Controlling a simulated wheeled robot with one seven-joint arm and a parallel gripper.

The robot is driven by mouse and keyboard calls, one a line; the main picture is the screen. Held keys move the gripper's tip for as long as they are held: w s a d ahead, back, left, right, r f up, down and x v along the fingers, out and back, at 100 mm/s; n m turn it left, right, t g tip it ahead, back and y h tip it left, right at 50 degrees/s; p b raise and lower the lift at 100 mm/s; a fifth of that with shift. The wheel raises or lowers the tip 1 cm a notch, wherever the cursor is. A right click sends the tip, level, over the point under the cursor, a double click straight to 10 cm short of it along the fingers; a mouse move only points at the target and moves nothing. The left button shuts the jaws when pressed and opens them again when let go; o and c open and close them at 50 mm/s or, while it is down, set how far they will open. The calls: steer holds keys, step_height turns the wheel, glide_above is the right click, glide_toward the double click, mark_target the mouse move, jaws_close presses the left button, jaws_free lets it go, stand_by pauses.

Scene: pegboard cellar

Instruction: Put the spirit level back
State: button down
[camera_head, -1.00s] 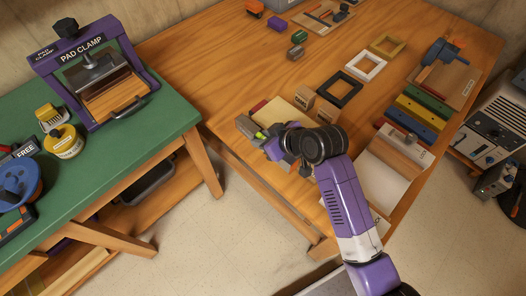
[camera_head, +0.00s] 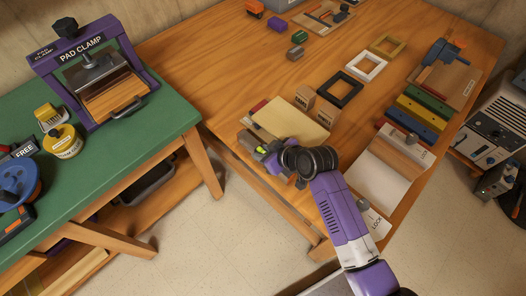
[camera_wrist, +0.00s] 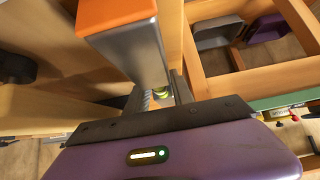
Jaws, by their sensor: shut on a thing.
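My gripper (camera_head: 267,153) is shut on the spirit level (camera_head: 247,140), at the near-left edge of the wooden table. In the head view the level shows as a grey end with a bright green-yellow spot beside my purple wrist; the rest is hidden by my arm. In the wrist view my gripper (camera_wrist: 165,95) is partly hidden behind the level (camera_wrist: 128,50), which shows a broad grey body and an orange end. A small yellow-green vial shows between the fingers. I cannot tell whether the level touches the table.
A cream slab (camera_head: 290,122) lies just behind my gripper, with two small cardboard boxes (camera_head: 305,98) beyond it. Black (camera_head: 342,97), white and yellow frames lie further back. A white sheet (camera_head: 375,182) is right of my arm. The green bench (camera_head: 165,125) stands left, across a gap.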

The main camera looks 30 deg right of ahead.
steer(key=shift+f, duration=0.2)
steer(key=c, duration=1.1)
jaws_free()
steer(key=shift+s, duration=0.1)
steer(key=shift+s+r, duration=0.1)
steer(key=shift+r, duration=0.2)
steer(key=v, duration=1.1)
steer(key=shift+s+d+r+p, duration=0.15)
steer(key=shift+r+p, duration=0.2)
